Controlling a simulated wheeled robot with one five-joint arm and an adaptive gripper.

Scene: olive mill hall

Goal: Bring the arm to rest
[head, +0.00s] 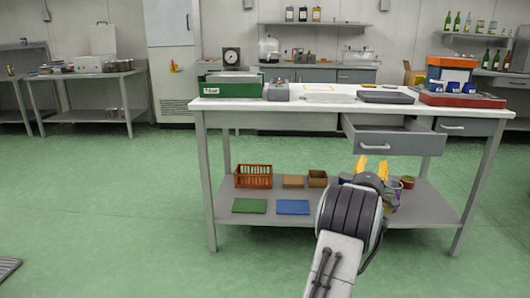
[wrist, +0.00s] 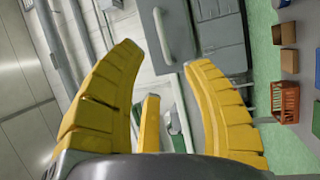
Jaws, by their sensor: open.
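My gripper (head: 373,165) is in front of the workbench in the head view, below the open drawer (head: 390,135). Its yellow fingers point up and away from me. In the wrist view the yellow fingers of my gripper (wrist: 165,85) stand wide apart with nothing between them. My arm reaches up from the bottom of the head view and hides part of the lower shelf.
The white-topped workbench (head: 330,103) carries a dial scale (head: 232,58), a green box (head: 230,88), a grey tray (head: 386,97) and a red tray (head: 462,99). Its lower shelf holds an orange basket (head: 253,177) and a blue mat (head: 292,207).

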